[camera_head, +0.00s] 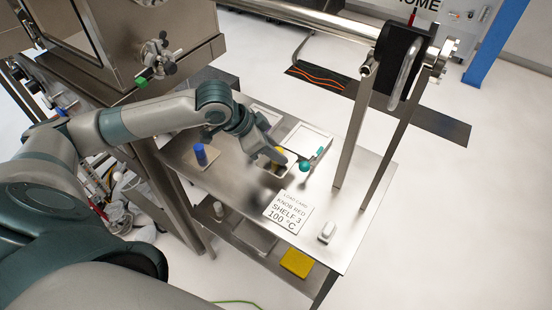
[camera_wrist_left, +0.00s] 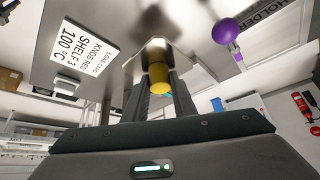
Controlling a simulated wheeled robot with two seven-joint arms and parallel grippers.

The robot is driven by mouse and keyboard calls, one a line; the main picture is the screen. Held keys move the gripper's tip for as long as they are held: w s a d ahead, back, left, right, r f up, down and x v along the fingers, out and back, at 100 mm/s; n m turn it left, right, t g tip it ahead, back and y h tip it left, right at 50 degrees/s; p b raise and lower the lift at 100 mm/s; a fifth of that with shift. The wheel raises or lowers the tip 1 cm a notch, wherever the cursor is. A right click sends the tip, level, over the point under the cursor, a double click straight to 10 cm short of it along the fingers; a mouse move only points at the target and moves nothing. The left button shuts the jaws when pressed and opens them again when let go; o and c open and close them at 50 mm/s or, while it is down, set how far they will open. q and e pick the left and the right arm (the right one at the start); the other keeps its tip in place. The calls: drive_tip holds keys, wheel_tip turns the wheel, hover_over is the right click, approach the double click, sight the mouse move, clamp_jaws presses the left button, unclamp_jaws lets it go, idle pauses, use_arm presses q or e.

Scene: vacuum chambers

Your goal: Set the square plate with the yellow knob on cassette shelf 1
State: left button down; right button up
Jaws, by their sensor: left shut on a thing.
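My left gripper (camera_head: 270,151) is over the steel table, shut on the yellow knob (camera_head: 280,151) of the square plate. In the left wrist view the yellow knob (camera_wrist_left: 159,74) stands between the dark fingers (camera_wrist_left: 160,98), with part of the grey plate behind it. The fingers hide much of the plate in the head view, and I cannot tell whether it touches the table. I cannot make out cassette shelf 1. My right gripper is not in view.
A plate with a blue knob (camera_head: 201,155) stands left on the table (camera_head: 235,185). A teal ball (camera_head: 304,166) is close right of my gripper. A load card (camera_head: 288,212) reads knob red, shelf 3, 100 °C. A steel chamber (camera_head: 135,45) stands upper left; posts (camera_head: 352,135) rise at right.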

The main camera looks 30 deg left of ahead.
use_arm(q)
drive_tip(key=shift+f, duration=0.1)
drive_tip(key=shift+f+p, duration=0.4)
drive_tip(key=shift+f, duration=1.5)
drive_tip(key=shift+f, duration=0.1)
drive_tip(key=c, duration=1.5)
unclamp_jaws()
drive_tip(key=shift+o, duration=0.2)
drive_tip(key=shift+s+a+r, duration=0.25)
drive_tip(key=shift+a+r, duration=0.05)
drive_tip(key=shift+r, duration=0.3)
drive_tip(key=b+v, duration=0.2)
drive_tip(key=v, duration=0.8)
drive_tip(key=shift+r, duration=0.35)
drive_tip(key=shift+s, duration=0.25)
